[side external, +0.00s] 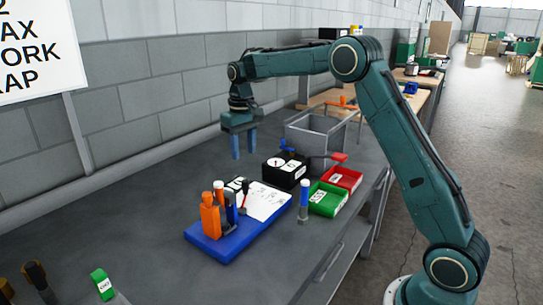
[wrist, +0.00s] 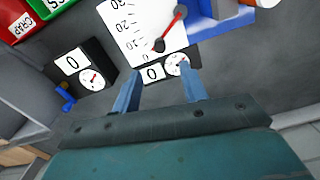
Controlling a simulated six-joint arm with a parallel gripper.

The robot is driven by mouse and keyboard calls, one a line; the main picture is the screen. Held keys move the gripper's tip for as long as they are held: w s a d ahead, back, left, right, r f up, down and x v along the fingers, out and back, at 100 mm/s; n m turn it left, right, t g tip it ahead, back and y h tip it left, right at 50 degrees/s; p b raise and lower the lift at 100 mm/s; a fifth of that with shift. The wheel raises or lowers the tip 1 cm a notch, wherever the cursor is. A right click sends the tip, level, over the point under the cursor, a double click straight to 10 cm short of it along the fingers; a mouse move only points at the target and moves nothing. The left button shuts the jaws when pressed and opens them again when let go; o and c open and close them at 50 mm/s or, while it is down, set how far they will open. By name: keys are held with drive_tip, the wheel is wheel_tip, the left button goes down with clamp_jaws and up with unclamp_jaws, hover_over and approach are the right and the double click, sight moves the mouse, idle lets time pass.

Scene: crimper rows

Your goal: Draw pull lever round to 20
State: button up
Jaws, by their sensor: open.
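The card's printed numbers rise from 0 to 30. In the side view the card (side external: 265,203) lies on a blue base (side external: 225,244), and the dark lever (side external: 244,190) stands at its far left part. My gripper (side external: 244,155) is open and empty, pointing down above the bench behind the card. In the wrist view my gripper (wrist: 160,75) has its fingers apart, below the lever, over a small black gauge box (wrist: 195,58) labelled 0. No contact with the lever shows.
An orange-handled tool (side external: 210,216) stands on the blue base. A larger black gauge box (side external: 285,170) has a blue knob. Green (side external: 326,200) and red (side external: 345,178) bins and a grey container (side external: 315,133) stand to the right.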

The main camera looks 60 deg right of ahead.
sight(245, 181)
wheel_tip(245, 181, down, 10)
drive_tip(key=shift+r, duration=0.15)
idle(0.3)
clamp_jaws()
